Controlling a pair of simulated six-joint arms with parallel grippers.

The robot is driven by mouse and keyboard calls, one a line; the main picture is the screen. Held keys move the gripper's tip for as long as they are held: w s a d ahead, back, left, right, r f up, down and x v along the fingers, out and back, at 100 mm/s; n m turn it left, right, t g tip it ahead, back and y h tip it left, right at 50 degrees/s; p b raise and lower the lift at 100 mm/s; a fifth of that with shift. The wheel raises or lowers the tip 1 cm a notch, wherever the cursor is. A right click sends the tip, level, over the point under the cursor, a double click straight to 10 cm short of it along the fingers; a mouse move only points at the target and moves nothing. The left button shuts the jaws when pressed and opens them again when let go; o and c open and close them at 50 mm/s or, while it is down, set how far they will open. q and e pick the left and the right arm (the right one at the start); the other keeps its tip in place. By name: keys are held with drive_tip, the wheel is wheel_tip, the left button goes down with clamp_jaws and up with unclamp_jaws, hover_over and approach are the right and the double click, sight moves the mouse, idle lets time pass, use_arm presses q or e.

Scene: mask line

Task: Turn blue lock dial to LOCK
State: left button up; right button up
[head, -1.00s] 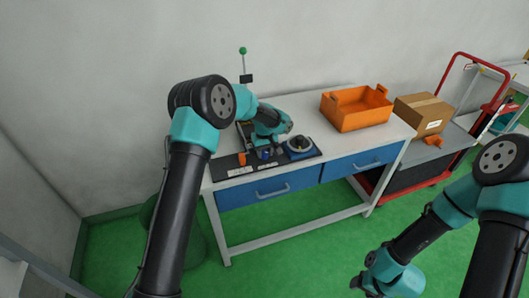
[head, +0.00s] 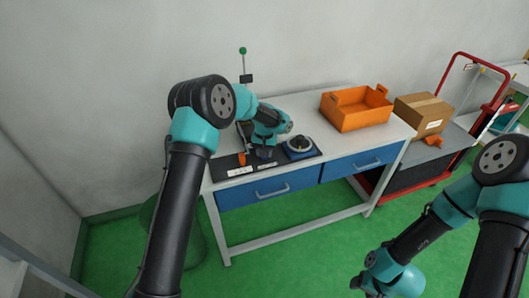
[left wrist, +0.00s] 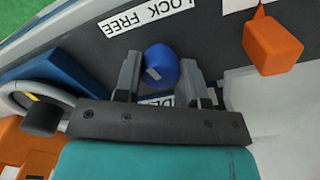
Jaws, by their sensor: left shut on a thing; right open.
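The blue lock dial (left wrist: 161,66) shows in the left wrist view as a rounded knob with a pale mark, on a dark panel. A white label reading "LOCK FREE" (left wrist: 148,16) lies beside it. My left gripper (left wrist: 159,72) has one finger on each side of the knob and is shut on it. In the head view my left gripper (head: 265,153) is low over the dark panel (head: 222,167) and hides most of the dial. My right gripper (head: 365,284) is open, away from the bench over the green floor.
An orange knob (head: 241,159) stands on the panel left of the dial; it also shows in the left wrist view (left wrist: 268,42). A blue-based round fixture (head: 299,147) is to the right. An orange crate (head: 357,118) stands farther right on the bench, with a cardboard box (head: 424,117) beyond.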

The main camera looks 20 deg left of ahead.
use_arm(q)
drive_tip(key=m, duration=1.1)
drive_tip(key=shift+m, duration=0.4)
drive_tip(key=o, duration=0.9)
wheel_tip(320, 180, up, 18)
drive_tip(key=shift+f, duration=0.25)
drive_tip(key=shift+f, duration=0.1)
idle(0.4)
